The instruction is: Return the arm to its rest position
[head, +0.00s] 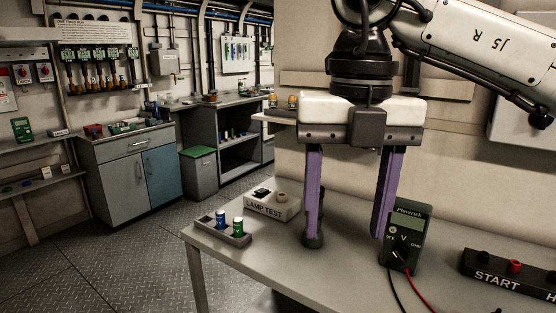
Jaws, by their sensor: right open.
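My right gripper (345,237) hangs down over the grey bench (345,275), its arm coming in from the upper right. Its two purple fingers are wide apart with nothing held between them. A dark upright cylinder (314,242) stands on the bench behind the left-hand finger, which hides part of it; I cannot tell whether they touch. The right-hand finger ends beside a green multimeter (407,235). My left gripper is not in view.
A LAMP TEST box (272,204) and a small tray (222,234) with blue and green capped pieces stand at the bench's left. A START box (510,275) is at the right. Red and black leads (418,291) run off the front. Floor is clear at left.

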